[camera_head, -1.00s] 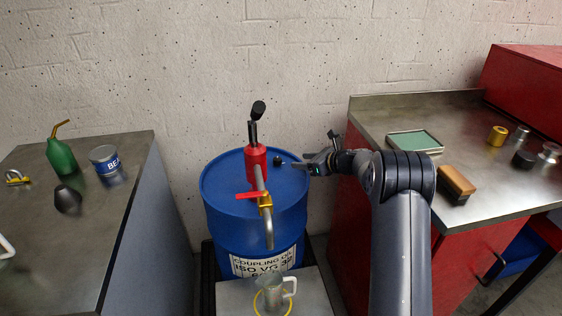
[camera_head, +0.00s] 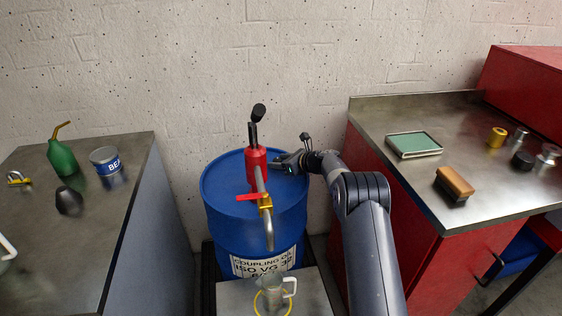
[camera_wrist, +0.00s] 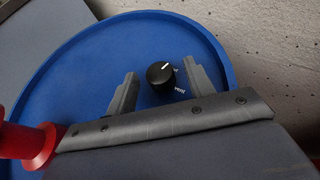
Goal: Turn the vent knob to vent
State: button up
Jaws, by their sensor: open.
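The vent knob (camera_wrist: 160,76) is a small black dial with a white pointer line, on the blue drum lid (camera_wrist: 85,75). In the wrist view the knob shows between the two fingers of my open gripper (camera_wrist: 163,85), nearer the right finger. I cannot tell whether either finger touches it. Small white lettering stands beside the knob, and its pointer aims toward the top of the picture. In the head view my gripper (camera_head: 279,162) is over the right part of the drum lid (camera_head: 225,180), close to the red pump, and hides the knob.
The red pump (camera_head: 256,166) stands on the drum left of my gripper, with a brass tap (camera_head: 265,203) and red lever in front. Benches flank the drum, and a wall is behind.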

jog(key=c, duration=1)
jog(key=shift+o, duration=0.2)
